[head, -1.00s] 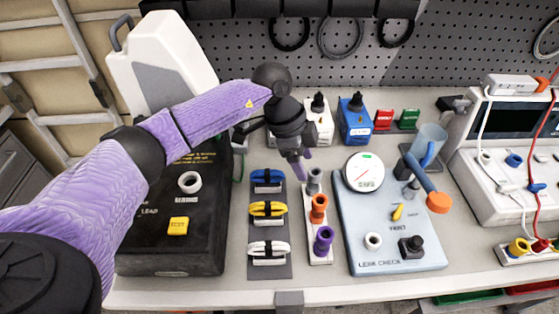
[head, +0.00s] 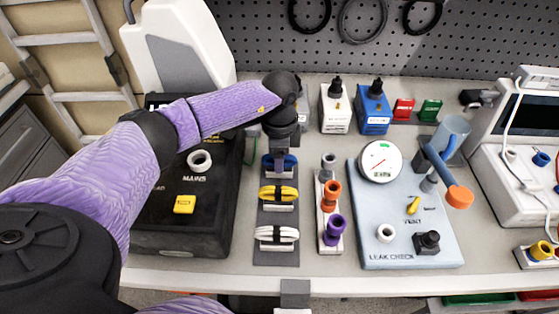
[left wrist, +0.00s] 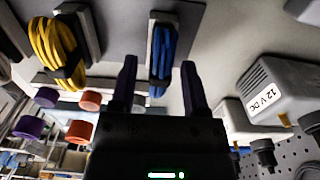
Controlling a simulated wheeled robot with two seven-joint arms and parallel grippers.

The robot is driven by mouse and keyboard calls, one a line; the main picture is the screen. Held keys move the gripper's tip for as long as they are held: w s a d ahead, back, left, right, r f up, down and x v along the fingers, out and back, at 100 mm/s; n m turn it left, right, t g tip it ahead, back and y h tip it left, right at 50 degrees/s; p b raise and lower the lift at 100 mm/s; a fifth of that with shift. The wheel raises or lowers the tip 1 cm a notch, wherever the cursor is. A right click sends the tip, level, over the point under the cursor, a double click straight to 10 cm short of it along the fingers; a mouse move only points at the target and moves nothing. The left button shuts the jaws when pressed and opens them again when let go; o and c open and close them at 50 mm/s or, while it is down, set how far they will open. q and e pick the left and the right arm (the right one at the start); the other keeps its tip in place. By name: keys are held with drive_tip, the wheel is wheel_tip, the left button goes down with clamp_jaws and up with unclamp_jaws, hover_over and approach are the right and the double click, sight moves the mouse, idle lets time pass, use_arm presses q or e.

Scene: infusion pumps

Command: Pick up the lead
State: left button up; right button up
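Three coiled leads lie on a dark grey rack (head: 276,257) in the head view: blue (head: 267,163) at the back, yellow (head: 277,193) in the middle and white (head: 277,234) in front. My left gripper (head: 281,162) is over the blue lead and partly hides it. In the left wrist view my left gripper (left wrist: 160,85) is open. The blue lead (left wrist: 162,52) shows between the lines of its fingers, just beyond the tips, and is not clasped. The yellow lead (left wrist: 57,48) is to its left. My right gripper is not in view.
A black box (head: 190,235) with a yellow button stands left of the rack. A strip of grey, orange and purple connectors (head: 331,196) and a pale blue leak-check panel (head: 405,245) stand to the right. White and blue blocks (head: 374,110) stand behind.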

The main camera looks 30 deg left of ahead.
use_arm(q)
clamp_jaws()
